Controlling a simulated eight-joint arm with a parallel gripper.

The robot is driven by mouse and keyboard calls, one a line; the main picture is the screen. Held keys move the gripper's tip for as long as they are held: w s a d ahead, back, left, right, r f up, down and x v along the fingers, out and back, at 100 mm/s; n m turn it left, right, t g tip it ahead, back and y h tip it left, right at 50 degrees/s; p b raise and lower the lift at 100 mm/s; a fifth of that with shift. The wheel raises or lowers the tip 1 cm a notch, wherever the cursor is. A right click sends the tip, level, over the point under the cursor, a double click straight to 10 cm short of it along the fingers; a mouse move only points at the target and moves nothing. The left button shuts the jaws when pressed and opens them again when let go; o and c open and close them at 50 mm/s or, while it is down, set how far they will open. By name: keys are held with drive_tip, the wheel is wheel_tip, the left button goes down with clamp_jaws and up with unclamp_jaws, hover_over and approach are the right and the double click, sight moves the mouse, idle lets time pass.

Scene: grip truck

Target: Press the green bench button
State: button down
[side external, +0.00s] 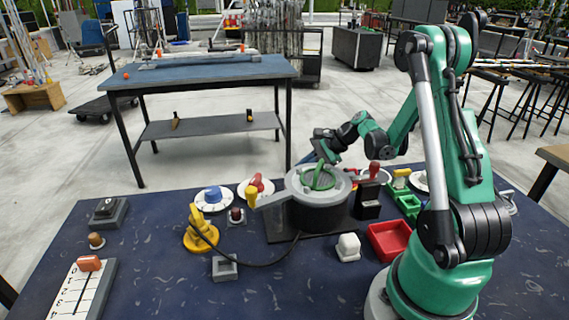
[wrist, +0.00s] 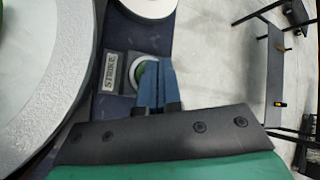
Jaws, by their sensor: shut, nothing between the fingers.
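The green button (wrist: 139,73) shows in the wrist view inside a pale ring on a small grey base with a "STRIKE" label (wrist: 109,73). My gripper (wrist: 157,64) is shut and empty, its two blue fingers together. The fingers overlap the right side of the button in this view; I cannot tell whether they touch it. In the side view my gripper (side external: 325,151) is low behind the grey round machine (side external: 318,205), and the button is hidden there.
The round machine, with a green handle on top, stands close by the gripper. A white disc (wrist: 150,5) lies beyond the button in the wrist view. A yellow device (side external: 200,232), a red tray (side external: 390,240) and a black block (side external: 368,205) stand on the dark blue bench (side external: 150,225).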

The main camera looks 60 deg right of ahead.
drive_tip(key=shift+f, duration=0.25)
drive_tip(key=shift+r, duration=0.45)
drive_tip(key=shift+r, duration=3)
